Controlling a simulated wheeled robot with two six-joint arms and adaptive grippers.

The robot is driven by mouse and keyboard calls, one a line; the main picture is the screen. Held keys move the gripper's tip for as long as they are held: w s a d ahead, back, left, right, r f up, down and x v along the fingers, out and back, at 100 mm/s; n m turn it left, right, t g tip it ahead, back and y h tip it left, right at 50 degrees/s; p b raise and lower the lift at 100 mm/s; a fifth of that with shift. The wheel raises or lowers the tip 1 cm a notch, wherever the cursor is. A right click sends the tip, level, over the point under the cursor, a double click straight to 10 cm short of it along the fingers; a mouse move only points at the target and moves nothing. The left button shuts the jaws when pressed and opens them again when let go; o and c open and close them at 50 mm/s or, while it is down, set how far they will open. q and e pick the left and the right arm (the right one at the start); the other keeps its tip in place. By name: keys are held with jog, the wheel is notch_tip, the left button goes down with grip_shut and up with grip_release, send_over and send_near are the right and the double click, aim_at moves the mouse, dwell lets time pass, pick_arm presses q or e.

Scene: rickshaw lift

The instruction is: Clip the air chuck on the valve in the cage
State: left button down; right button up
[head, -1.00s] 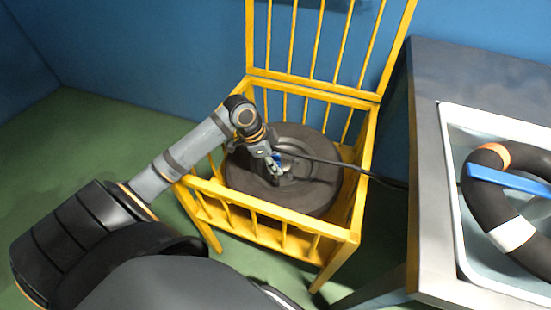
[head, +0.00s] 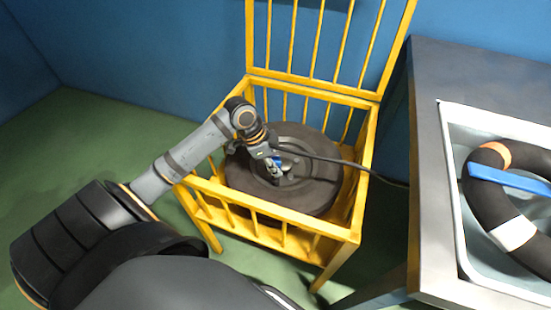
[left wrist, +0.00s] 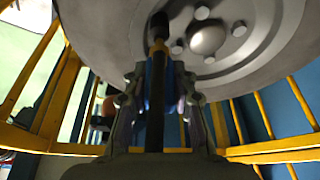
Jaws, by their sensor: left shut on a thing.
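A dark wheel (head: 312,202) lies flat inside the yellow cage (head: 322,229). My left gripper (head: 275,170) reaches over the cage's left side and is shut on the air chuck (head: 278,160), which has a blue body and a black hose. In the left wrist view, the blue chuck (left wrist: 149,84) stands between the gripper's fingers (left wrist: 158,98), with a brass-coloured part and a black tip above it. The tip overlaps the wheel's inner rim, left of the grey hub (left wrist: 207,38). I cannot make out the valve clearly or tell whether the chuck touches it. My right gripper is not in view.
The cage's barred lid (head: 318,45) stands open against the blue wall. The hose (head: 340,162) runs right over the cage edge. A grey table (head: 425,130) at the right holds a white tray (head: 455,170) with a dark ring. Green floor lies clear at the left.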

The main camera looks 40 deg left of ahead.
pick_arm(q)
jog(key=shift+f, duration=0.7)
dwell(0.3)
jog(key=shift+r, duration=0.15)
dwell(0.4)
jog(key=shift+r+p, duration=1.2)
jog(key=shift+p, duration=0.1)
jog(key=shift+f, duration=0.25)
jog(key=shift+r+p, duration=0.1)
jog(key=shift+p, duration=0.25)
dwell(0.5)
jog(key=shift+f, duration=1.25)
dwell(0.8)
